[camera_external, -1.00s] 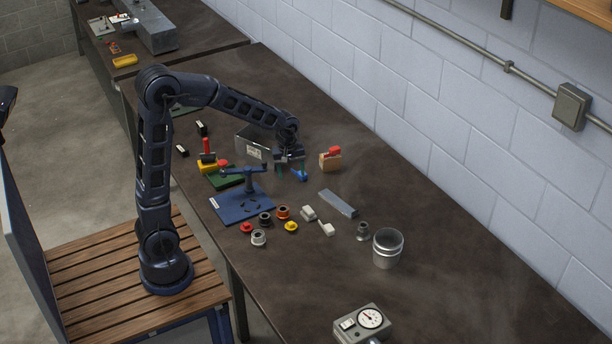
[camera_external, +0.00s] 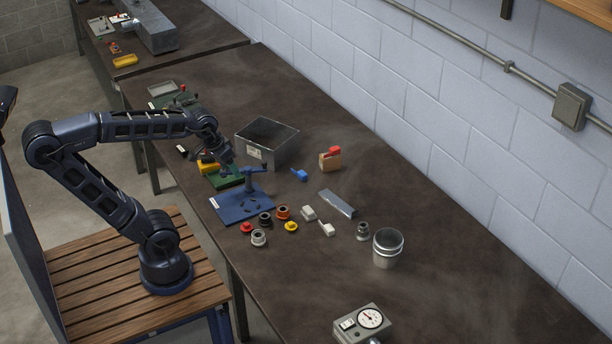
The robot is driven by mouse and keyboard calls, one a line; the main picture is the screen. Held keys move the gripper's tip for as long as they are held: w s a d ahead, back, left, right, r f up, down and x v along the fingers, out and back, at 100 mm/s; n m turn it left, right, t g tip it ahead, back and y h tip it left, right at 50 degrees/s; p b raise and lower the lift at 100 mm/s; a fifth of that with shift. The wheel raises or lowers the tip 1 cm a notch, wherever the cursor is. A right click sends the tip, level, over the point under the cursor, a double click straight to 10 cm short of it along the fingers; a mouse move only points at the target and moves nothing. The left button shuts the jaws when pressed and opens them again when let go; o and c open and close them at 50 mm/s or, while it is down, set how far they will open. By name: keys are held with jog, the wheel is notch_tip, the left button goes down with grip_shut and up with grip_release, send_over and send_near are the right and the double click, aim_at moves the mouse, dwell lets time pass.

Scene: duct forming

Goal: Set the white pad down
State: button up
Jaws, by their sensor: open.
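Two small white blocks lie on the dark bench in front of the grey metal bar; a squarish one (camera_external: 308,213) and one with a narrow end (camera_external: 327,229). I cannot tell which is the white pad. Both rest on the bench, apart from my gripper. My gripper (camera_external: 222,168) is open, low over the green base with the yellow block (camera_external: 208,167), left of the open metal box. It and my wrist hide part of that fixture. I see nothing held, though the fingertips are small in this view.
A blue fixture plate (camera_external: 228,208) with an upright post stands close to my gripper. An open metal box (camera_external: 284,148), a blue piece (camera_external: 300,175), several coloured rings, a grey bar (camera_external: 338,203) and a metal cup (camera_external: 387,249) share the bench. The bench's right side is mostly clear.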

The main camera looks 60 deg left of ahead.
jog(key=shift+s+d+m+t, duration=0.15)
jog(key=shift+s+m, duration=0.4)
jog(key=shift+s, duration=0.65)
jog(key=shift+s+a+m+t, duration=0.15)
jog(key=shift+s+m, duration=0.4)
jog(key=shift+s, duration=0.65)
jog(key=shift+d, duration=0.1)
